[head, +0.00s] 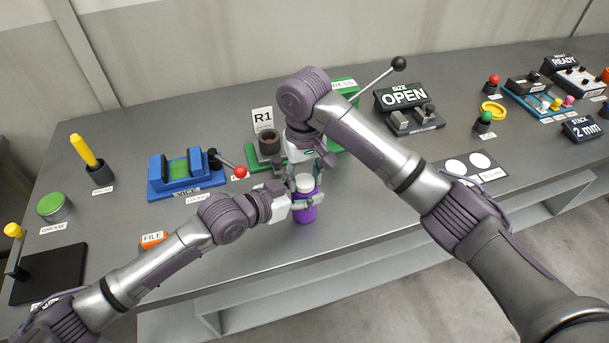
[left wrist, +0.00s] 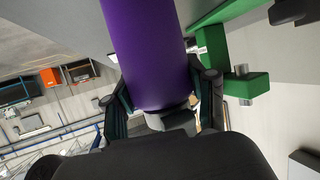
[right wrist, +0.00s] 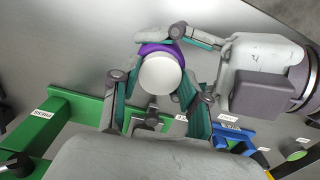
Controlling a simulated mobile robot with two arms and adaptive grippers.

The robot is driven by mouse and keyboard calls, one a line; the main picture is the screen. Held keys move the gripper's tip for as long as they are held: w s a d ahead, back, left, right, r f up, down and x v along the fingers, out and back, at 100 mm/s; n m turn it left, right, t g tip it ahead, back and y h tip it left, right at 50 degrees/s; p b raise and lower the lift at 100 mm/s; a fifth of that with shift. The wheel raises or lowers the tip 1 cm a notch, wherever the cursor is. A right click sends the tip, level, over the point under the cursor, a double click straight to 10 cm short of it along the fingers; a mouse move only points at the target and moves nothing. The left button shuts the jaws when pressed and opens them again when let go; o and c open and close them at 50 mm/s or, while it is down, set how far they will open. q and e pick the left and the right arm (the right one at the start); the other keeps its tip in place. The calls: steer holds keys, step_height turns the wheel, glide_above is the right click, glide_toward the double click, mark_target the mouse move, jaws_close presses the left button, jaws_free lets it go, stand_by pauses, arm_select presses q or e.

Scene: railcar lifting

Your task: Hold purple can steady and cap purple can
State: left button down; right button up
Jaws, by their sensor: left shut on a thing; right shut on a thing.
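The purple can (head: 305,212) stands upright near the front edge of the bench, with a white cap (head: 305,184) on its top. My left gripper (head: 296,203) is shut on the can's side from the left. In the left wrist view the purple can (left wrist: 148,50) fills the space between the fingers. My right gripper (head: 306,172) comes from above and is shut on the white cap. In the right wrist view the white cap (right wrist: 160,74) sits over the purple rim, between the right fingers. Whether the cap is fully seated cannot be told.
Behind the can stand a green press (head: 342,88) and an R1 sign (head: 263,119). A blue vice (head: 183,177) with a red-knobbed lever is at the left. An orange file (head: 154,240) lies near the front edge. White round marks (head: 467,166) lie on the right.

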steer(key=o, duration=1.3)
steer(key=shift+c, duration=0.2)
steer(key=shift+r, duration=0.1)
